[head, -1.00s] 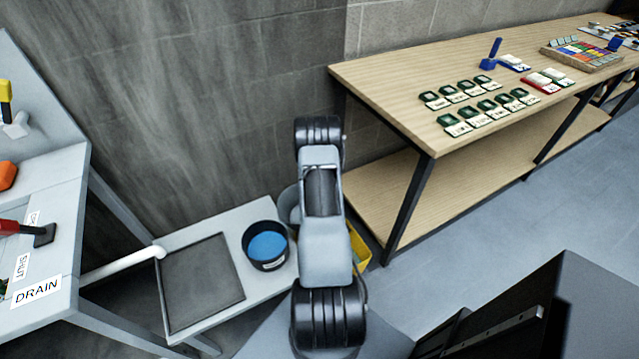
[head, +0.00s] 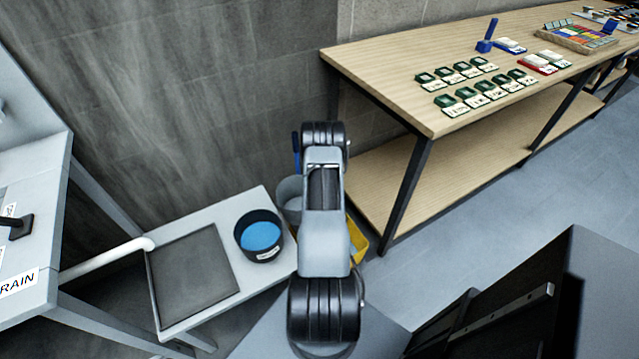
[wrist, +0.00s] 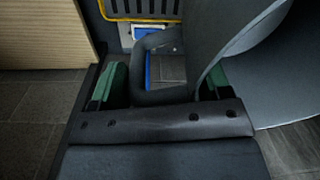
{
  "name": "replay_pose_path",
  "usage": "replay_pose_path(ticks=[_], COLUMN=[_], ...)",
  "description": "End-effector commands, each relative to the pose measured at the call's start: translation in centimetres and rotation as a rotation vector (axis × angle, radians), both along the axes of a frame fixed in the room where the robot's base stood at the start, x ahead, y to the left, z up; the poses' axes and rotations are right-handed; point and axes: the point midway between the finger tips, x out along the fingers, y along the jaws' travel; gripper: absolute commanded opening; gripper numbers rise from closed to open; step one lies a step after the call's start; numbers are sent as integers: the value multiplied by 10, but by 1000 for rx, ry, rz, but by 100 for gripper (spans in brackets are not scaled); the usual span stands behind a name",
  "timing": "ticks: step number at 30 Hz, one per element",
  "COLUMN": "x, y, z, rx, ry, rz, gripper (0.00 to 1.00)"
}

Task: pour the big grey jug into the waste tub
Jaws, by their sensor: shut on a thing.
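The big grey jug (head: 290,192) is partly hidden behind my arm in the head view. In the wrist view its smooth grey body (wrist: 240,50) fills the right side, and its dark handle (wrist: 150,75) lies between the green-padded fingers of my gripper (wrist: 163,85), which is shut on it. The head view hides the fingers behind my arm. A round black tub (head: 246,249) with blue content stands on the low bench left of the jug; its label is too small to read. A yellow container (head: 357,240) shows right of my arm.
A wooden table (head: 390,70) with several small labelled blocks stands to the right. A blue upright piece (head: 296,150) shows beside my arm.

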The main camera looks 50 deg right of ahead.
Motion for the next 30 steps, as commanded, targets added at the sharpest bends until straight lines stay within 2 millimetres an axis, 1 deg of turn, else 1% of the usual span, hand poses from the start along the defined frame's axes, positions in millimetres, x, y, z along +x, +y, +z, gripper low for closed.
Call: replay_pose_path(ticks=[18,23,30], x=[0,0,0], y=[-1,-1,-1], z=[1,9,29], rx=[7,6,6], ry=[-1,-2,-2], rz=[0,0,0], gripper=[15,15,15])
